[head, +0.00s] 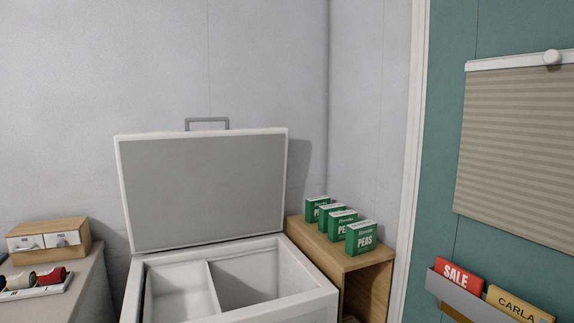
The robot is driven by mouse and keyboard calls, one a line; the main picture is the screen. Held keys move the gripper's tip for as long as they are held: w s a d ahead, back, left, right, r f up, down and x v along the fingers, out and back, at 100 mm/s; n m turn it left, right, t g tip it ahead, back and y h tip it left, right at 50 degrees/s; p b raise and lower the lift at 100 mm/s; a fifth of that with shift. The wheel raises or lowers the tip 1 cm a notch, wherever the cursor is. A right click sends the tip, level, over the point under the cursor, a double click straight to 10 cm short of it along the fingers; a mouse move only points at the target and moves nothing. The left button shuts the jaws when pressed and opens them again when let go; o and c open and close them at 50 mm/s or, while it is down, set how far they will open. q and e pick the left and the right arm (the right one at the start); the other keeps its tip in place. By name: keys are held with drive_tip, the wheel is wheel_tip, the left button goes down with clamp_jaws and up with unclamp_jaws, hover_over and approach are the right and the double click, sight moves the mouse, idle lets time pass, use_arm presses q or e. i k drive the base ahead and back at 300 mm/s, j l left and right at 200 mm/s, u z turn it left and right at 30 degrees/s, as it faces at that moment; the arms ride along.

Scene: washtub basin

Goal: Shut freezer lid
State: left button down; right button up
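The freezer lid (205,190) stands open and upright, leaning slightly back near the wall, with a grey inner panel and white rim. A grey handle (207,121) sticks up from its top edge. The white chest freezer (308,305) below is open, with a divider (213,288) splitting its inside into two compartments. The parts of both compartments that show look empty. The freezer's front is cut off by the bottom of the view. Neither of my grippers shows in the head view.
Several green peas boxes (361,238) stand on a wooden shelf unit (370,262) right of the freezer. A counter (92,287) on the left bears a small wooden drawer box (75,225) and a tray of rolls. A wall holder (452,290) with cards hangs at the right.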

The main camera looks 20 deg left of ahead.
sight(179, 189)
drive_tip(key=u, duration=1.3)
